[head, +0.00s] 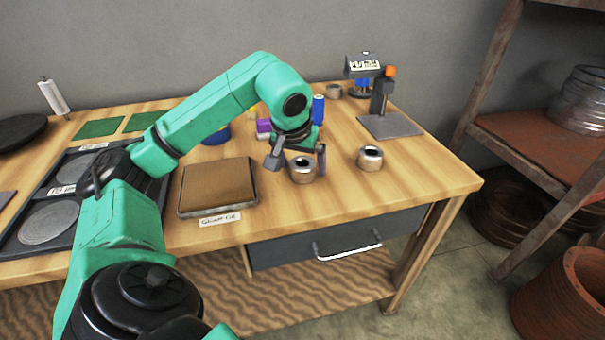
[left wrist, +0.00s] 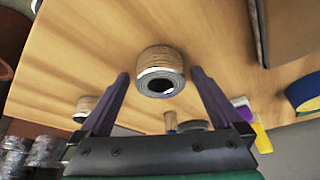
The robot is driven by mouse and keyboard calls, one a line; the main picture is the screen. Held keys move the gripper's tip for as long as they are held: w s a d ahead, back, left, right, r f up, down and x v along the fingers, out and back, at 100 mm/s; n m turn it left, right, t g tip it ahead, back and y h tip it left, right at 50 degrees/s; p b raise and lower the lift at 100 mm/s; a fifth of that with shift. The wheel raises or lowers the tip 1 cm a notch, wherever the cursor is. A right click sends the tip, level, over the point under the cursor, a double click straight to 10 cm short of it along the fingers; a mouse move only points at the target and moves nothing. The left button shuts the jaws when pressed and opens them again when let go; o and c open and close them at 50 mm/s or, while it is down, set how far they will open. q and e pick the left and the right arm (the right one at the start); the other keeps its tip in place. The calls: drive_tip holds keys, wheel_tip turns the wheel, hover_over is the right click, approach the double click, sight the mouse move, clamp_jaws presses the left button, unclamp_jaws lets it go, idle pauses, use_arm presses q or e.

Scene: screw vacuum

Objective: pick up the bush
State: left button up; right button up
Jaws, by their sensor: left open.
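A metal bush (head: 303,170), a short ring with a dark hole, stands on the wooden table under my left gripper (head: 298,160). In the left wrist view the same bush (left wrist: 160,62) sits centred between and just past the open fingertips, with a gap on both sides. The left gripper (left wrist: 160,76) is open and empty. A second similar bush (head: 370,158) stands to the right; it shows at the left of the left wrist view (left wrist: 84,108), partly behind a finger. My right gripper is not in view.
A brown pad in a tray (head: 217,186) lies left of the bush. A press-like tool (head: 382,95) stands at the back right, near another ring (head: 334,91). A blue bottle (head: 318,109) and a purple item (head: 264,127) are behind the gripper. The right front tabletop is clear.

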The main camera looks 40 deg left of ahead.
use_arm(q)
drive_tip(key=shift+w+a+f, duration=0.15)
drive_tip(key=shift+w+f, duration=0.1)
drive_tip(key=shift+f, duration=0.2)
drive_tip(key=shift+r, duration=0.1)
clamp_jaws()
